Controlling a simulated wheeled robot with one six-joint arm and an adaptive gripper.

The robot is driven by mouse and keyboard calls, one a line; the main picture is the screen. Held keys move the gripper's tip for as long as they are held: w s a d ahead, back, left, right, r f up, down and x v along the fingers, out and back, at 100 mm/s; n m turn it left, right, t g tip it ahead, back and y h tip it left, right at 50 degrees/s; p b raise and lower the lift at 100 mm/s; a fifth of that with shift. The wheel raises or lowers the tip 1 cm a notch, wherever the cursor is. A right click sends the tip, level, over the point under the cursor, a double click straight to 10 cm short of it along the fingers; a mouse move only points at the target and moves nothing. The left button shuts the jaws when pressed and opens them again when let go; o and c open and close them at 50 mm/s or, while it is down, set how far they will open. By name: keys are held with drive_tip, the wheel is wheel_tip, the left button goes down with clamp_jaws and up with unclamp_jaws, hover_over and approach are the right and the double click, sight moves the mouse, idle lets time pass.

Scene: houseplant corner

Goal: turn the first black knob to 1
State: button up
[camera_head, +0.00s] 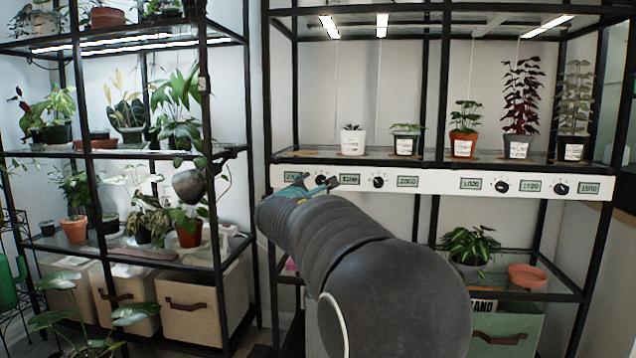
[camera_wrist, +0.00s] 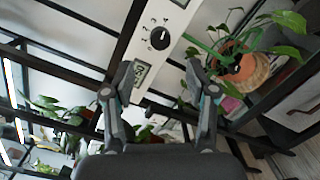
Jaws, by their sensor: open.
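A white control panel (camera_head: 440,182) runs along the front of the right rack's shelf and carries several black knobs and small displays. The leftmost knob (camera_head: 322,179) shows just above my gripper (camera_head: 314,183), which partly covers that end of the panel. In the wrist view one black knob (camera_wrist: 160,38) sits on the white panel with dial marks around it. It lies beyond and between my open fingertips (camera_wrist: 159,72), apart from both. The knob's pointer setting is too small to read. A display (camera_wrist: 139,73) is beside the left finger.
Potted plants, such as a small white pot (camera_head: 352,141), stand on the shelf above the panel. Black rack posts (camera_head: 269,100) flank the panel. My arm hides much of the lower middle.

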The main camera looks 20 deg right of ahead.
sight(319, 181)
drive_tip(key=p+x, duration=0.1)
drive_tip(key=x, duration=0.7)
clamp_jaws()
